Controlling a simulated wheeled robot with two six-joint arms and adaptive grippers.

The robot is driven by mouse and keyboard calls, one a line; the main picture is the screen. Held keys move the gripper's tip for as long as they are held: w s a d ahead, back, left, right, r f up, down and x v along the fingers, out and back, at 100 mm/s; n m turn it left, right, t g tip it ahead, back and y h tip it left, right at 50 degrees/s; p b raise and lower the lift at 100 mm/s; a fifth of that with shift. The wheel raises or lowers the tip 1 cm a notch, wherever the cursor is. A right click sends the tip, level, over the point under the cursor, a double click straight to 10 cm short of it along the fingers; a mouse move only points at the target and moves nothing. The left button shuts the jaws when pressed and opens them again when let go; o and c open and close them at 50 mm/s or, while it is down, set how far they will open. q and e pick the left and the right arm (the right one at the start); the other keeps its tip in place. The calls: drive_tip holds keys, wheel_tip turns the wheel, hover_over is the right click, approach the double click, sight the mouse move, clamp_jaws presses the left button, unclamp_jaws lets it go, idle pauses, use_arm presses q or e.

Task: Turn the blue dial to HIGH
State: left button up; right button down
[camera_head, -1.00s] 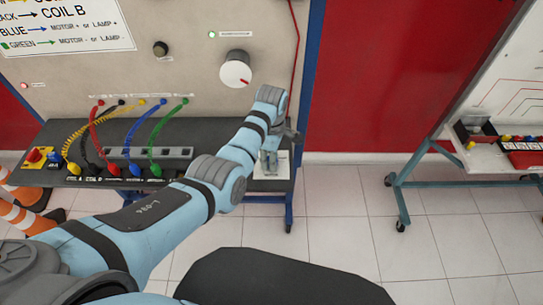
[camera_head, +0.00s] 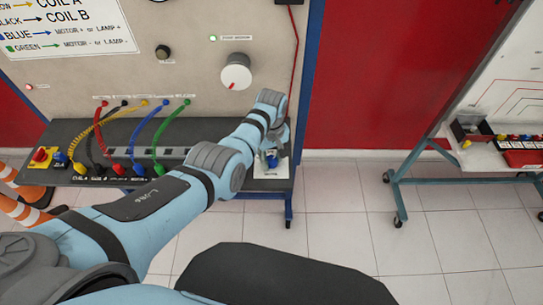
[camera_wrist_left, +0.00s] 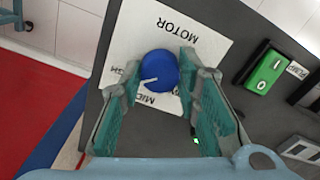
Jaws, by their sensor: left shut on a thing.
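The blue dial (camera_wrist_left: 160,66) sits on a white plate (camera_wrist_left: 205,45) marked MOTOR in the left wrist view. Its white pointer aims left and slightly down, between MID and a partly hidden label ending in GH. My left gripper (camera_wrist_left: 155,75) has a finger on each side of the dial and is shut on it. In the head view my left gripper (camera_head: 270,152) reaches down over the plate, and a bit of the blue dial (camera_head: 271,162) shows below it. My right gripper is out of view.
A green PUMP switch (camera_wrist_left: 265,71) lies right of the plate. Colored cables (camera_head: 133,140) plug into the dark bench left of my forearm. A white knob (camera_head: 236,72) is on the upright panel. Open floor (camera_head: 340,200) lies to the right, before another trainer (camera_head: 500,150).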

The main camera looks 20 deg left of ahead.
sight(271, 160)
use_arm(q)
drive_tip(key=shift+s+f+m, duration=0.15)
drive_tip(key=shift+f+m, duration=0.05)
drive_tip(key=shift+m, duration=0.8)
drive_tip(key=o, duration=1.2)
drive_tip(key=shift+r, duration=0.15)
drive_tip(key=shift+r, duration=0.35)
wheel_tip(271, 160, up, 11)
drive_tip(key=shift+r, duration=0.1)
